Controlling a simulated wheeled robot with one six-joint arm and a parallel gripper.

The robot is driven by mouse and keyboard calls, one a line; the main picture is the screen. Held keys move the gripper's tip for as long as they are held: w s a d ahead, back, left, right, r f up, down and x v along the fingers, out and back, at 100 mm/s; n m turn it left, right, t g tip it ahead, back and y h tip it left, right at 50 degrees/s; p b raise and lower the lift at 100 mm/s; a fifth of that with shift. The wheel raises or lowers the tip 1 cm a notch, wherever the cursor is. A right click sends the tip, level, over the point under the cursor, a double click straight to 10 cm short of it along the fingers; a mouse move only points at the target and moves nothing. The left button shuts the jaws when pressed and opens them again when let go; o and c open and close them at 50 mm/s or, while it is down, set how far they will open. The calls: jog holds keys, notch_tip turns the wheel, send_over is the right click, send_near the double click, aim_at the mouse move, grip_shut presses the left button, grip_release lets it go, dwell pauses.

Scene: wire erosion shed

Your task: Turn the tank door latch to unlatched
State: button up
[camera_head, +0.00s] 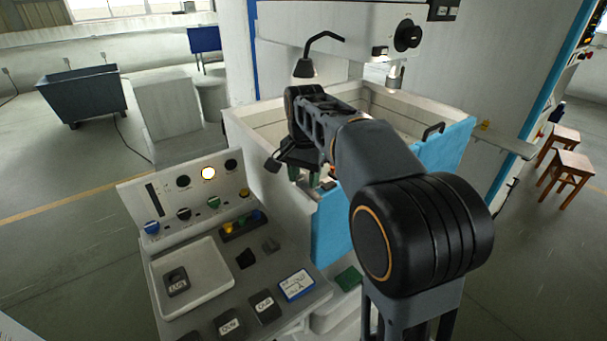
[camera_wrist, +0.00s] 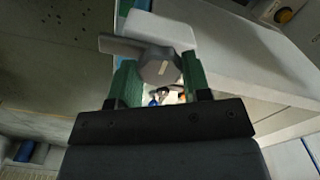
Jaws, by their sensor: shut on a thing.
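The tank door latch (camera_wrist: 158,70) is a grey rounded hub with a flat arm that points to the left in the wrist view. My gripper (camera_wrist: 160,82) has its green fingers on both sides of the hub and is shut on it. In the head view my gripper (camera_head: 305,176) is at the front corner of the tank, by the top of the blue tank door (camera_head: 334,232). My gripper and arm hide most of the latch there. A pale block (camera_wrist: 160,27) lies just beyond the hub in the wrist view.
The white tank (camera_head: 240,125) stands open behind my gripper, with a lamp (camera_head: 305,68) above it. A control console (camera_head: 215,250) with knobs, a tray (camera_head: 195,275) and dark labelled blocks is at the front left.

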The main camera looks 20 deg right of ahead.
aim_at(304, 178)
dwell(0.5)
jog(key=o, duration=0.9)
jog(key=shift+o, duration=0.2)
notch_tip(304, 178, up, 14)
jog(key=p, duration=0.1)
jog(key=shift+f, duration=0.1)
